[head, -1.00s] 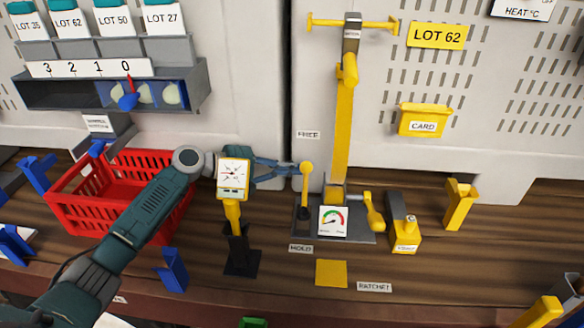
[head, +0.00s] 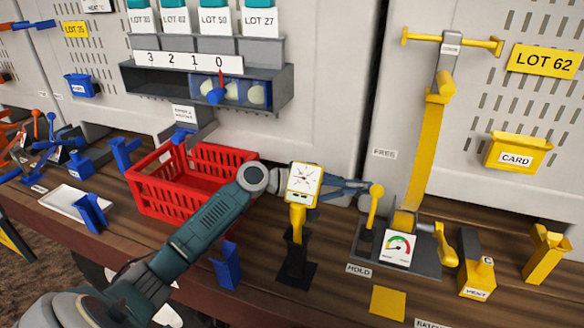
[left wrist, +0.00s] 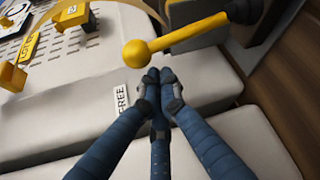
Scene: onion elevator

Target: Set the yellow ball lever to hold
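The yellow ball lever (head: 373,208) stands roughly upright on a dark grey base plate (head: 425,264), its ball at the top. The FREE label (head: 384,153) is on the pale panel behind it, and the HOLD label (head: 359,270) is in front of the plate. My left gripper (head: 366,187) has its fingertips just left of the ball, partly hidden behind a gauge. In the left wrist view the left gripper (left wrist: 158,76) has its fingers together with nothing between them. The ball (left wrist: 137,53) is just beyond the tips; contact cannot be told. My right gripper is not in view.
A yellow-framed gauge on a post (head: 302,184) stands in front of my left fingers. A red basket (head: 160,200) is to the left. A tall yellow strap (head: 426,150), a dial (head: 398,247) and a yellow-handled crank (head: 444,245) are right of the lever.

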